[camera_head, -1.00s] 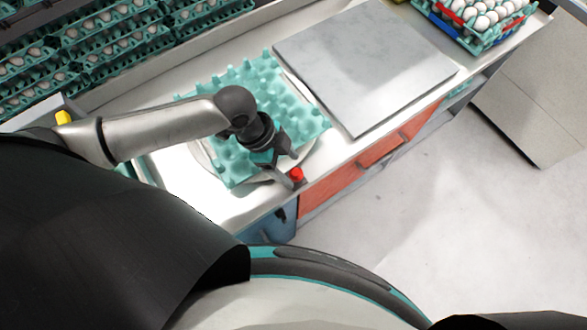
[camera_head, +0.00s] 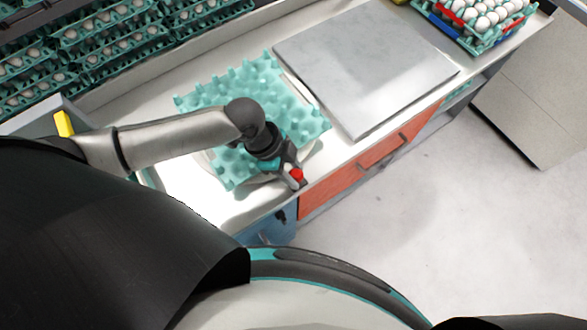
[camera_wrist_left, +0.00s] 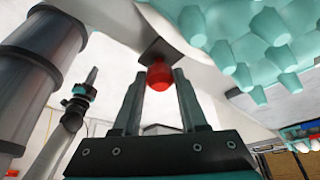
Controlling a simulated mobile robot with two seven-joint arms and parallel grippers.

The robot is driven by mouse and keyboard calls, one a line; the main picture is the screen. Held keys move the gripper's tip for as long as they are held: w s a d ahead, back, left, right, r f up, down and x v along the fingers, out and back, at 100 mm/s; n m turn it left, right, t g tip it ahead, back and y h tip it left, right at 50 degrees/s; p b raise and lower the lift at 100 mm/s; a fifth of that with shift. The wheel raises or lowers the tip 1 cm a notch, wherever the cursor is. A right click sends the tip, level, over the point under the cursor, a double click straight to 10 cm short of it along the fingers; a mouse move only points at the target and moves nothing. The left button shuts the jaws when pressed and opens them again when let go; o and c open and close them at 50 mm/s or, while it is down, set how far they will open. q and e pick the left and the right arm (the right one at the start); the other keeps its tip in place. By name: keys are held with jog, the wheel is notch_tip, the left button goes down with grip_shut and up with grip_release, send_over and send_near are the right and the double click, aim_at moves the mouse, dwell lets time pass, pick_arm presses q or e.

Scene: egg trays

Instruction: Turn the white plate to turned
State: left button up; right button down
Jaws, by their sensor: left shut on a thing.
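The white plate (camera_head: 312,152) is round and lies on the white counter. A teal egg tray (camera_head: 215,95) rests on it and hides most of it; its bumps also show in the left wrist view (camera_wrist_left: 265,55). A red knob (camera_head: 297,174) is at the plate's front edge, and in the left wrist view the knob (camera_wrist_left: 159,75) sits under a small grey tab. My left gripper (camera_head: 292,178) is shut on the red knob, with one finger on each side.
A grey square slab (camera_head: 365,60) lies right of the tray. Stacked egg trays (camera_head: 110,40) stand at the back left. A crate of white eggs (camera_head: 480,25) is at the far right. Orange drawers (camera_head: 355,165) are below the counter's front edge.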

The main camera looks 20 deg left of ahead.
pick_arm(q)
grip_shut()
dwell(0.8)
